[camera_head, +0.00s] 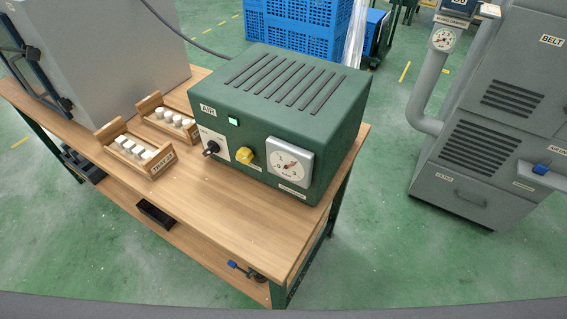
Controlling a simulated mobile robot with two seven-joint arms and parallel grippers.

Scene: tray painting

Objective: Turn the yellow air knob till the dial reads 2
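The yellow air knob (245,155) is on the front face of a green box (266,128) labelled AIR, which stands on a wooden bench. The white dial (291,165) sits just right of the knob. It has a red needle and marks including 0, 1 and 3. The needle seems to point up and right, but its exact reading is too small to tell. Left of the knob are a black switch (211,148) on a white plate and a lit green lamp (233,121). Neither of my grippers is in view.
Two wooden trays with white pieces, a front one (136,150) and a rear one (172,119), stand left of the green box. A grey cabinet (112,50) is at the far left. The bench top (235,225) before the box is clear. A grey BELT machine (500,110) stands right.

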